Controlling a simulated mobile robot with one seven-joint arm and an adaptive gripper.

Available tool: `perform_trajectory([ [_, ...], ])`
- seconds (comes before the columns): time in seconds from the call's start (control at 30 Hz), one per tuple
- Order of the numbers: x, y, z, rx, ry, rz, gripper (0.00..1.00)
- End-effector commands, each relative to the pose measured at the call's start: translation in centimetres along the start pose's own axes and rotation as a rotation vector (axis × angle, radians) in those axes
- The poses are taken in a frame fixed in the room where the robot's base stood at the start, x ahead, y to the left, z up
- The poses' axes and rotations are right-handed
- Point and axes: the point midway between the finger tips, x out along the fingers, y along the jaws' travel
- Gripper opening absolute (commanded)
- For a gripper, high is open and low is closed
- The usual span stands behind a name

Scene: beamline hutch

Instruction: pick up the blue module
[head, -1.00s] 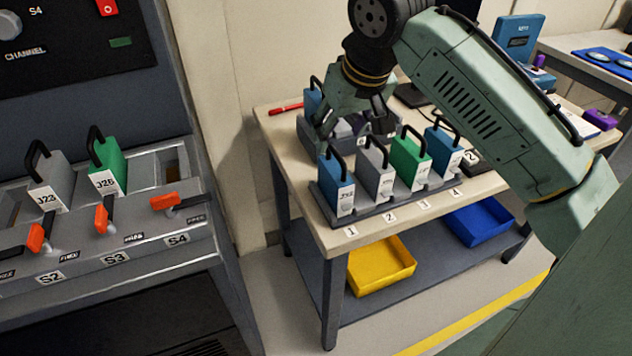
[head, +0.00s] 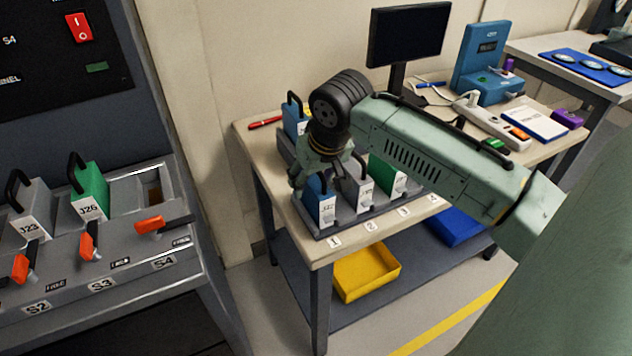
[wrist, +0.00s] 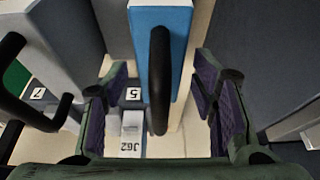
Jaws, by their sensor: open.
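A blue module (head: 313,194) with a black handle and white label stands upright in slot 1, at the left end of the front rack (head: 375,221). In the wrist view the blue module (wrist: 176,20) reaches down between the fingers, its black handle (wrist: 160,80) in the gap. My gripper (head: 319,178) is open just above and behind this module; no firm contact shows. In the wrist view my gripper (wrist: 162,78) has one finger on each side of the handle. A second blue module (head: 292,122) stands in the rear rack.
A grey module (head: 357,192) and a green module (head: 385,180) stand right of the blue one. A console (head: 110,270) with modules and orange levers is at left. A monitor (head: 408,35) stands behind.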

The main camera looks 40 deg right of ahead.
Motion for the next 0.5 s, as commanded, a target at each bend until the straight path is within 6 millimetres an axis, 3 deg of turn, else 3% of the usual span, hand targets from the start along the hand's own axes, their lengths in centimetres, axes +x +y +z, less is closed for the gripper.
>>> perform_trajectory([
  [0.17,0.02,-0.01,0.01,0.000,0.000,0.000,0.52],
  [0.5,0.00,-0.01,0.01,0.000,0.000,0.000,0.29],
])
